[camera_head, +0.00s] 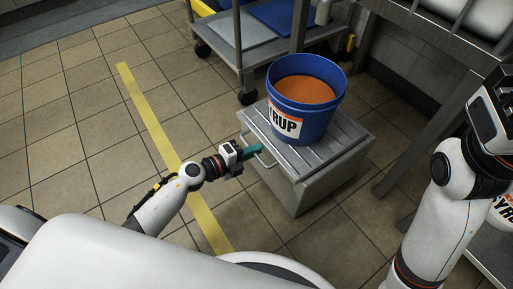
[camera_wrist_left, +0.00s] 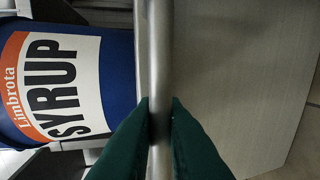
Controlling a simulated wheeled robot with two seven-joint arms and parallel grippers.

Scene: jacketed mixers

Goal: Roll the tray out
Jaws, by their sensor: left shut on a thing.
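A grey metal box-like unit with a slatted top (camera_head: 345,127), which seems to be the tray, stands on the tiled floor. A blue SYRUP bucket (camera_head: 318,118) with orange contents stands upright on its slats. In the left wrist view the bucket (camera_wrist_left: 115,75) shows at the left, beside the unit's plain grey face (camera_wrist_left: 240,80). My left gripper (camera_head: 255,150) is at the bar handle on the unit's near left side. Its green fingers (camera_wrist_left: 160,103) are shut on the handle bar (camera_wrist_left: 160,50). My right arm's dark end (camera_head: 492,115) is at the right edge; its fingers are unclear.
A wheeled grey cart (camera_head: 240,45) stands behind the unit. A metal frame (camera_head: 405,150) stands close on the right, with another SYRUP bucket (camera_head: 505,210) low at the right edge. Tiled floor with a yellow line (camera_head: 150,110) is clear on the left.

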